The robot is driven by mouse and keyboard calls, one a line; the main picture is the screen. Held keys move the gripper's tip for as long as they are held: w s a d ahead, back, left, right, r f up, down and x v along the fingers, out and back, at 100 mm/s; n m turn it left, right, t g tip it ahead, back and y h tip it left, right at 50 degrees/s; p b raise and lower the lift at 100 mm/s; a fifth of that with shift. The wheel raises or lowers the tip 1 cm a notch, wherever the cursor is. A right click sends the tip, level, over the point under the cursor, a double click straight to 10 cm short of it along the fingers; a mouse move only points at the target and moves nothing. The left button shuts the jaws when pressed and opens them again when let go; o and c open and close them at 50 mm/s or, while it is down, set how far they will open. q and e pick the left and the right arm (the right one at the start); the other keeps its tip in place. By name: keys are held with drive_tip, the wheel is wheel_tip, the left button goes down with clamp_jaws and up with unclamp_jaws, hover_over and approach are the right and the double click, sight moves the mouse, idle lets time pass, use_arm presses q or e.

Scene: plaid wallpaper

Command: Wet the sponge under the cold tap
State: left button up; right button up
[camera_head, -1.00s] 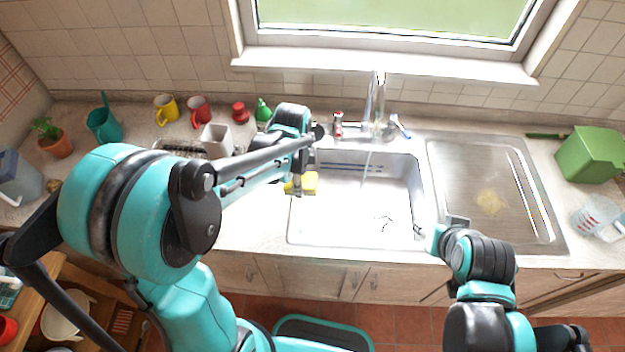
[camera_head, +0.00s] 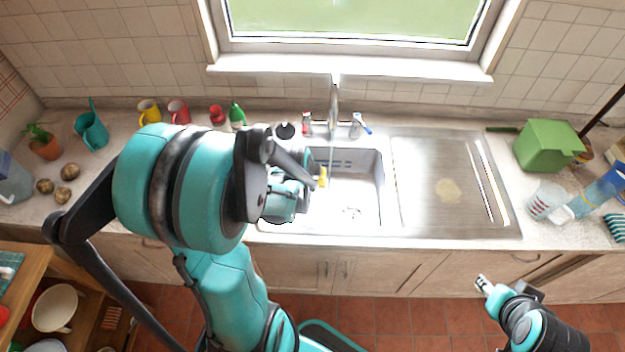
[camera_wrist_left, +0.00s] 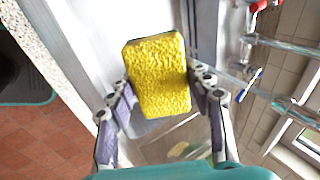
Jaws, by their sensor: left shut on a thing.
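The yellow sponge (camera_head: 322,177) is over the sink basin (camera_head: 362,190), a little left of and in front of the chrome tap spout (camera_head: 334,102). My left gripper (camera_head: 314,181) is shut on it. In the left wrist view the sponge (camera_wrist_left: 160,76) sits between the two fingers (camera_wrist_left: 163,100), its broad face showing. The blue-marked cold tap handle (camera_head: 361,125) is right of the spout; the red-marked one (camera_head: 306,123) is left. I cannot tell whether water touches the sponge. My right gripper (camera_head: 484,285) is in front of the cabinets; its jaw state is unclear.
A green box (camera_head: 547,146) and a clear measuring cup (camera_head: 545,202) stand further right. Mugs (camera_head: 178,112) and a green bottle (camera_head: 237,114) line the back left. My left arm hides the counter left of the sink.

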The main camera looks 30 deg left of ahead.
use_arm(q)
drive_tip(key=w+a+f+b, duration=0.1)
drive_tip(key=w+a, duration=0.1)
drive_tip(key=w, duration=0.4)
drive_tip(key=w+a+f+b, duration=0.1)
drive_tip(key=w+a, duration=0.1)
drive_tip(key=w, duration=0.4)
drive_tip(key=shift+f, duration=0.25)
idle(0.5)
drive_tip(key=shift+s+d+b, duration=0.15)
drive_tip(key=shift+s+d, duration=0.3)
drive_tip(key=shift+s, duration=0.85)
drive_tip(key=shift+s+d+b, duration=0.1)
drive_tip(key=shift+s+d, duration=0.3)
drive_tip(key=shift+s, duration=0.85)
drive_tip(key=shift+s+d+b, duration=0.15)
drive_tip(key=shift+s+d, duration=0.3)
drive_tip(key=shift+s, duration=0.85)
drive_tip(key=s+r+p, duration=0.1)
drive_tip(key=s, duration=0.1)
drive_tip(key=s+d+r+p, duration=0.1)
drive_tip(key=r+p, duration=0.1)
drive_tip(key=shift+s+d+r, duration=0.1)
drive_tip(key=shift+s+r, duration=0.1)
drive_tip(key=shift+s, duration=0.15)
drive_tip(key=shift+s+d+r, duration=0.2)
drive_tip(key=shift+s+r, duration=0.15)
drive_tip(key=shift+s, duration=0.15)
